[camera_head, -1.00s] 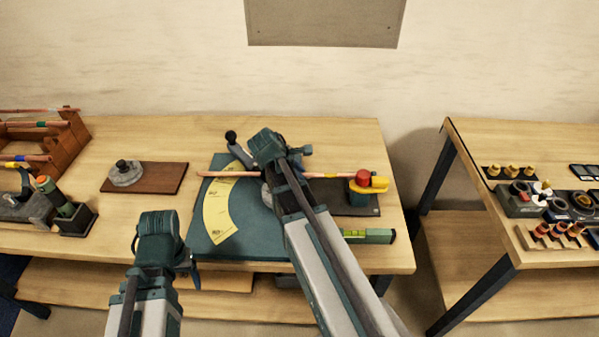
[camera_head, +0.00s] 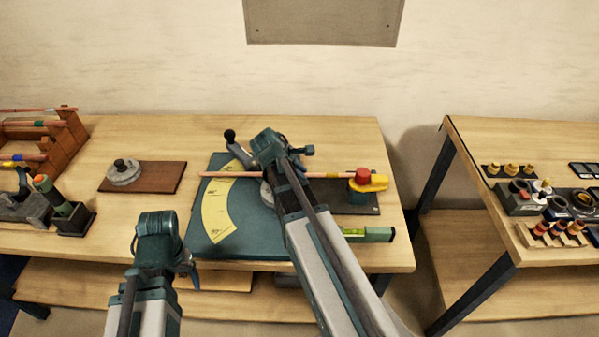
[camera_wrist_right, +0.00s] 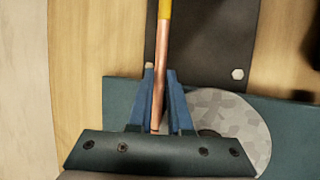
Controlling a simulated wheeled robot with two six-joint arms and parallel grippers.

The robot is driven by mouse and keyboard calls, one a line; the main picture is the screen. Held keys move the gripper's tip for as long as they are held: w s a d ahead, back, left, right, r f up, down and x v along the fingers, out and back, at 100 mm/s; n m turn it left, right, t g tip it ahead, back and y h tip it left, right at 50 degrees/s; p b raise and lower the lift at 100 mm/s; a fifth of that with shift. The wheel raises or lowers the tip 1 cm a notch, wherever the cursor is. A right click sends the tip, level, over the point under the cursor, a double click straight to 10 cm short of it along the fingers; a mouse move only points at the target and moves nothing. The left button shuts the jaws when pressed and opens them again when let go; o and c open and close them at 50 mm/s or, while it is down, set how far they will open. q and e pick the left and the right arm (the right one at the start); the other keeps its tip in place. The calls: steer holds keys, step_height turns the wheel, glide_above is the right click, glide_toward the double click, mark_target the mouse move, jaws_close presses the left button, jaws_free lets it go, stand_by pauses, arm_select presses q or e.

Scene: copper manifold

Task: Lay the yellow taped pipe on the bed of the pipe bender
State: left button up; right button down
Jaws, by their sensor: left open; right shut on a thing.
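The copper pipe (camera_head: 230,174) lies crosswise over the pipe bender (camera_head: 225,250), a teal board with a yellow angle scale and a round disc. Its yellow tape (camera_wrist_right: 164,10) shows at the top of the right wrist view. My right gripper (camera_wrist_right: 160,95) is shut on the bare copper part, beside the grey disc (camera_wrist_right: 232,120). In the head view my right arm hides the grip and the pipe's middle. I cannot tell whether the pipe touches the bed. My left gripper (camera_head: 190,265) is open, low in front of the bench, away from the pipe.
A red-knobbed yellow clamp (camera_head: 366,181) stands at the pipe's right end on a dark plate (camera_head: 350,203). A green level (camera_head: 370,234) lies in front. A brown board with a disc (camera_head: 143,178) and a pipe rack (camera_head: 68,130) stand left. A second bench is at right.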

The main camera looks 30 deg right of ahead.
steer(key=shift+s+d, duration=0.25)
steer(key=shift+d, duration=0.1)
stand_by(0.3)
steer(key=shift+c, duration=2.2)
jaws_free()
steer(key=shift+r, duration=0.1)
step_height(320, 180, up, 7)
steer(key=p, duration=0.7)
